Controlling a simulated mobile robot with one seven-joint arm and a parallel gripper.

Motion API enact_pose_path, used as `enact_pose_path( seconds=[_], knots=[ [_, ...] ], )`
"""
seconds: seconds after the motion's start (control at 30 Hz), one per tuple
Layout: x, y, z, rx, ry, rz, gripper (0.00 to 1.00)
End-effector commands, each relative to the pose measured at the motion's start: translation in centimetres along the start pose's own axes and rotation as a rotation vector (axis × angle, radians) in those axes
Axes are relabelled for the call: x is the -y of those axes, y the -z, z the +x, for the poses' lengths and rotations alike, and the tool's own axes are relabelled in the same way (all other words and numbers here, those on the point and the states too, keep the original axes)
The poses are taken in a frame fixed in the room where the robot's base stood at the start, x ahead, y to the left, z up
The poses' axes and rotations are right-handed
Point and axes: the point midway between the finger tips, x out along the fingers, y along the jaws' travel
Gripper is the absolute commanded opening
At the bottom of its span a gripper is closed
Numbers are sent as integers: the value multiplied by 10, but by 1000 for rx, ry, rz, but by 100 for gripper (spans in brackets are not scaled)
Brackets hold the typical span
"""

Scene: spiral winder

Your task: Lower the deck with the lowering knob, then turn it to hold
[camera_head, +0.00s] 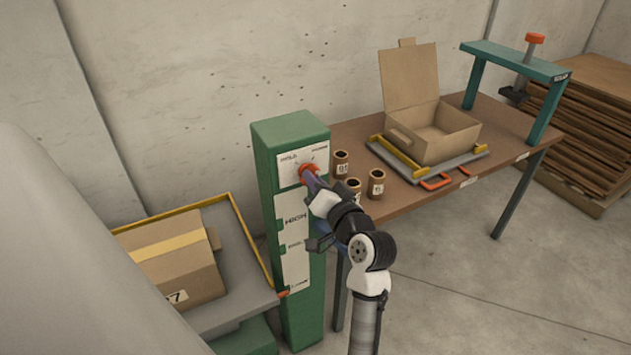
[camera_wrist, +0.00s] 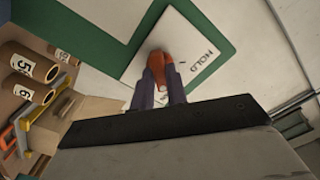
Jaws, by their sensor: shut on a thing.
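The orange lowering knob (camera_head: 304,170) sits on a white plate (camera_head: 290,160) near the top of the green column (camera_head: 290,132). My gripper (camera_head: 313,181) is shut on it. In the wrist view the knob (camera_wrist: 160,62) is between my two fingers (camera_wrist: 160,85), with the word HOLD to its right. The knob's exact pointing is hard to tell. The grey deck (camera_head: 238,262) with a yellow edge is at the lower left and bears a taped carton (camera_head: 178,272). An orange pointer (camera_head: 282,294) at the deck's corner is by the lowest label on the column's scale (camera_head: 295,262).
A brown table (camera_head: 470,200) stands right of the column. Several brown cardboard tubes (camera_head: 376,184) stand near its left end, close to my wrist. An open carton (camera_head: 438,133) sits on a tray behind them. A green frame (camera_head: 515,60) is at the far end.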

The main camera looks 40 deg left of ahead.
Motion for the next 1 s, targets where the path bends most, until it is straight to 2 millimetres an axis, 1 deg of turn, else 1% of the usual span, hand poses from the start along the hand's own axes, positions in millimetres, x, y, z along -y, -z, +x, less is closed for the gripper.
enact_pose_path(
  seconds=[0.27, 0.47, 0.67, 1.0],
  knots=[
    [-1, -1, 0, 0, 0, -26, 0],
    [-2, -2, 0, -3, 1, -121, 0],
    [-4, -3, -1, -3, 0, -282, 0],
    [-4, -3, -1, -4, -1, -607, 0]
  ],
)
